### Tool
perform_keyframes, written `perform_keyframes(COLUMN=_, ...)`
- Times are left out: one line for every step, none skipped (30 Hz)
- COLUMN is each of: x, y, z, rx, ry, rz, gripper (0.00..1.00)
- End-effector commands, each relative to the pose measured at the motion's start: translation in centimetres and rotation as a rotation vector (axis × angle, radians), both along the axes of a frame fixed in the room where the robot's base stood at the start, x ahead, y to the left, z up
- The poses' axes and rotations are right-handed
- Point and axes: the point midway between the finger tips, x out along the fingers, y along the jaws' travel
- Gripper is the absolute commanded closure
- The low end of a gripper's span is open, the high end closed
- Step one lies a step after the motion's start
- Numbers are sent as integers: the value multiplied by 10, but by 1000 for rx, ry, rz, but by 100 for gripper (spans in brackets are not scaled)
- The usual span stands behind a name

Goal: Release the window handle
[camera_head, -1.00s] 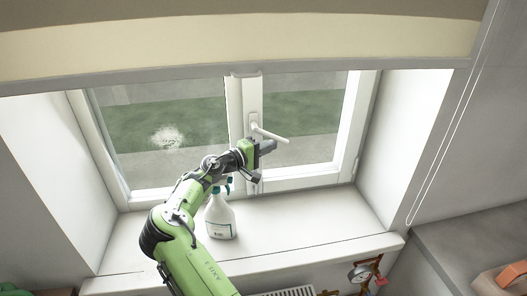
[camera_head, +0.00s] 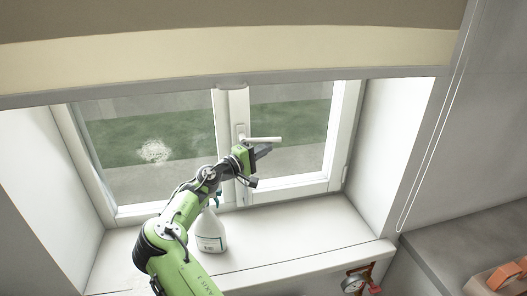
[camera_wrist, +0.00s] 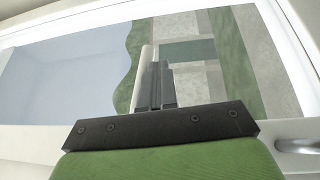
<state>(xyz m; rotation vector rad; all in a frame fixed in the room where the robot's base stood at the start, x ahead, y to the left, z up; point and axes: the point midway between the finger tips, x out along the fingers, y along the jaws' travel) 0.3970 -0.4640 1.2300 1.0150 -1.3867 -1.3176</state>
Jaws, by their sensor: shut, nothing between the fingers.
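The white window handle (camera_head: 263,139) is on the middle upright of the window frame and points right, about level. My gripper (camera_head: 263,151) is just below the handle's bar, with its fingers pointing right. In the wrist view my gripper (camera_wrist: 158,85) has its fingers together with nothing between them. A pale bar (camera_wrist: 142,78), which looks like the handle, shows behind and beside the fingers, partly hidden by them. I cannot tell whether the fingers touch it. The window (camera_head: 160,140) looks closed.
A white spray bottle (camera_head: 211,232) with a green top stands on the sill (camera_head: 290,235), close to my arm. The right part of the sill is clear. A cord (camera_head: 432,150) hangs at the right wall. A gauge (camera_head: 354,283) is below the sill.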

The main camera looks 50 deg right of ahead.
Motion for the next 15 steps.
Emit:
perform_keyframes(x=0, y=0, z=1, rx=-3, ry=1, rz=0, gripper=100)
perform_keyframes(x=0, y=0, z=1, rx=-3, ry=1, rz=0, gripper=100)
perform_keyframes(x=0, y=0, z=1, rx=-3, ry=1, rz=0, gripper=100)
perform_keyframes(x=0, y=0, z=1, rx=-3, ry=1, rz=0, gripper=100)
perform_keyframes(x=0, y=0, z=1, rx=-3, ry=1, rz=0, gripper=100)
perform_keyframes(x=0, y=0, z=1, rx=-3, ry=1, rz=0, gripper=100)
perform_keyframes(x=0, y=0, z=1, rx=-2, ry=0, rz=0, gripper=100)
perform_keyframes(x=0, y=0, z=1, rx=-2, ry=0, rz=0, gripper=100)
perform_keyframes(x=0, y=0, z=1, rx=-2, ry=0, rz=0, gripper=100)
perform_keyframes(x=0, y=0, z=1, rx=-2, ry=0, rz=0, gripper=100)
perform_keyframes(x=0, y=0, z=1, rx=-2, ry=1, rz=1, gripper=100)
perform_keyframes(x=1, y=2, z=0, rx=-2, ry=1, rz=1, gripper=100)
perform_keyframes(x=2, y=5, z=0, rx=-1, ry=0, rz=2, gripper=100)
perform_keyframes(x=3, y=8, z=-1, rx=-1, ry=0, rz=3, gripper=100)
perform_keyframes(x=5, y=14, z=-2, rx=0, ry=0, rz=4, gripper=100)
